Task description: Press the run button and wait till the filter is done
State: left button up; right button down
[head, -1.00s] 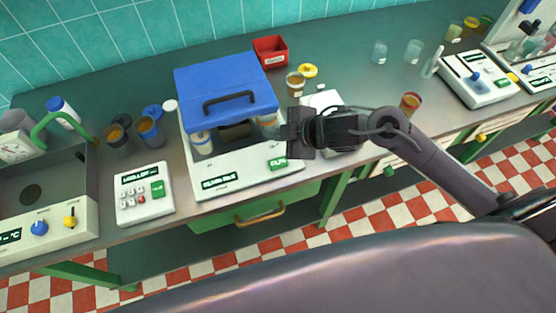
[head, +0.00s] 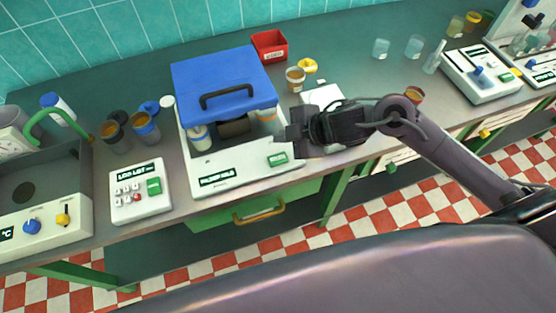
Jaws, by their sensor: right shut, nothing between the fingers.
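A white machine (head: 215,181) with a raised blue lid (head: 217,82) and a dark handle stands on the bench at the middle. On its sloped front are a dark display (head: 217,177), too small to read surely, and a green button (head: 278,159) at the right end. Containers and a dark drum show in the opening under the lid. My right gripper (head: 292,138) is shut and empty, just above and right of the green button. I cannot tell whether it touches the machine. My left gripper is out of view.
A white keypad box (head: 140,190) with its own green button stands left of the machine. Amber-filled cups (head: 145,127) stand behind it, with a sink unit (head: 45,215) further left. A red bin (head: 270,46) and an amber jar (head: 295,78) stand behind my gripper.

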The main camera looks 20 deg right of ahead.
jog(key=b, duration=0.4)
send_over(282, 160)
notch_tip(282, 160, down, 5)
jog(key=shift+f, duration=0.2)
jog(key=shift+f+b, duration=0.35)
jog(key=shift+f, duration=0.1)
jog(key=shift+f, duration=0.15)
dwell(1.1)
jog(key=shift+f, duration=0.25)
jog(key=shift+f+b, duration=0.5)
dwell(0.6)
jog(key=shift+r+p, duration=0.95)
